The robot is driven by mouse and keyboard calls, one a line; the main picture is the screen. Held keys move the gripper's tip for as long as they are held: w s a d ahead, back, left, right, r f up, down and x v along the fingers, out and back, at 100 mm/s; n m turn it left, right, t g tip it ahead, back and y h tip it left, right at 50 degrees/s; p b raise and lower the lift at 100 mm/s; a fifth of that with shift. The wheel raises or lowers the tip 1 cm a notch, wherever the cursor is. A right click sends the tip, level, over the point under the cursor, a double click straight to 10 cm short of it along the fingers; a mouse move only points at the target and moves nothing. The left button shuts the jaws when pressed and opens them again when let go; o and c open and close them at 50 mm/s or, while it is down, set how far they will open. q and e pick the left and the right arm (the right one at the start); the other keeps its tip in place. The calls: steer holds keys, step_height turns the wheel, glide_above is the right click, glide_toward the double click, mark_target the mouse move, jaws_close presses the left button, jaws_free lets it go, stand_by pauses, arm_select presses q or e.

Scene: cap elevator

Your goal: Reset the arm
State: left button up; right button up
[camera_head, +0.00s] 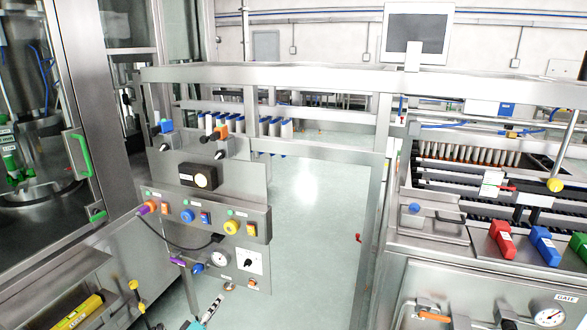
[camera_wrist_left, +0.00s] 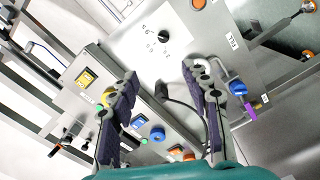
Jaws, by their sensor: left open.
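My left gripper (camera_head: 211,309) shows only in small part at the bottom edge of the head view, low in front of the control panel (camera_head: 258,222). In the left wrist view, the two dark fingers of my left gripper (camera_wrist_left: 160,76) are spread wide apart with nothing between them. I cannot tell the exact distance from the fingers to the panel. My right gripper is in neither view.
A pressure gauge (camera_head: 219,259) and a white switch plate (camera_head: 250,261) sit low on the panel. A green-handled glass door (camera_head: 82,156) stands at left. Red (camera_head: 501,238) and blue (camera_head: 544,244) blocks sit on the right machine. Open floor (camera_head: 310,230) lies between the machines.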

arm_select(q)
steer(key=d+r+m+g, duration=0.35)
steer(key=d+r, duration=0.35)
steer(key=r, duration=0.6)
steer(key=s+d+r+m+g, duration=0.25)
steer(key=s+d+r, duration=0.25)
steer(key=s+r, duration=0.35)
steer(key=s+d+r+g+y, duration=0.2)
steer(key=s+r+y, duration=0.1)
steer(key=s, duration=1.1)
steer(key=s+a+f+m+g+y, duration=0.2)
steer(key=s+a+y, duration=0.1)
steer(key=s, duration=1.4)
steer(key=shift+a, duration=0.15)
